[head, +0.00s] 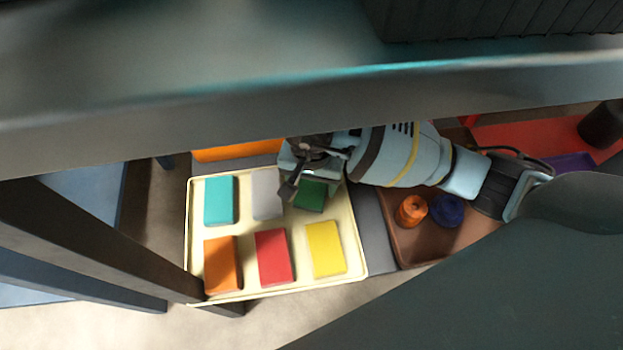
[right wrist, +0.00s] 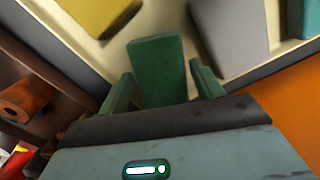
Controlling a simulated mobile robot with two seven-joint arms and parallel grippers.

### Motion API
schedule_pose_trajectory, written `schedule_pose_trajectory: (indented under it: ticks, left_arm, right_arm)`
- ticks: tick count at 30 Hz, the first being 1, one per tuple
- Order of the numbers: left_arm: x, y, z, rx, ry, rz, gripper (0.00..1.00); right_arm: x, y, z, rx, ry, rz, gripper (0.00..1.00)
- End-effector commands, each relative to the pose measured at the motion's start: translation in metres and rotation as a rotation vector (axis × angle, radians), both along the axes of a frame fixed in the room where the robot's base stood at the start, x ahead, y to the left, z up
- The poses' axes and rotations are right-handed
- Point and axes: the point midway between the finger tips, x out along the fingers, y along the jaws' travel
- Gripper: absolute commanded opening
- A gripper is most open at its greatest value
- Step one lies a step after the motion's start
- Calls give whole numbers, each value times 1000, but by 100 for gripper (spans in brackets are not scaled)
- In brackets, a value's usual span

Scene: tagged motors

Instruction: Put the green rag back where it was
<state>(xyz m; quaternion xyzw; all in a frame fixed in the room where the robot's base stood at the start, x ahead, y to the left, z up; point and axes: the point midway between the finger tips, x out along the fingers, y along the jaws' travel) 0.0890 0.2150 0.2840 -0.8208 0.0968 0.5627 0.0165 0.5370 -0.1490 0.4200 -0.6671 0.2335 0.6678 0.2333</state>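The green rag (head: 311,196) is a folded block at the top right of the cream tray (head: 364,262), partly hidden by my right gripper (head: 302,178). In the right wrist view the green rag (right wrist: 157,68) lies between the two spread fingers of the right gripper (right wrist: 163,88). A gap shows beside the left finger, so the gripper looks open around the rag, not closed on it. Whether the rag rests fully on the tray floor is hard to tell. My left gripper is not in view.
The tray also holds teal (head: 220,201), grey (head: 266,194), orange (head: 222,265), red (head: 273,257) and yellow (head: 326,248) blocks. A brown tray (head: 425,252) with an orange spool (head: 411,211) and a blue spool (head: 446,210) stands to the right.

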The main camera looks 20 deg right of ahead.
Motion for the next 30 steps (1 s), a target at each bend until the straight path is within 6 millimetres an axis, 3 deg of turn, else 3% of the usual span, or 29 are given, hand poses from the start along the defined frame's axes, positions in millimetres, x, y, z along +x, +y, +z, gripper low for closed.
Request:
schedule_pose_trajectory:
  ticks: [3,14,17,30]
  left_arm:
    - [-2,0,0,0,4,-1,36]
    - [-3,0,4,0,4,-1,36]
    - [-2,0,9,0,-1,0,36]
    - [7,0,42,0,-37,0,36]
  right_arm:
    - [0,0,0,0,0,0,80]
    - [0,0,6,1,1,0,80]
    - [0,0,18,0,-2,1,80]
    - [1,0,104,-1,-4,0,80]
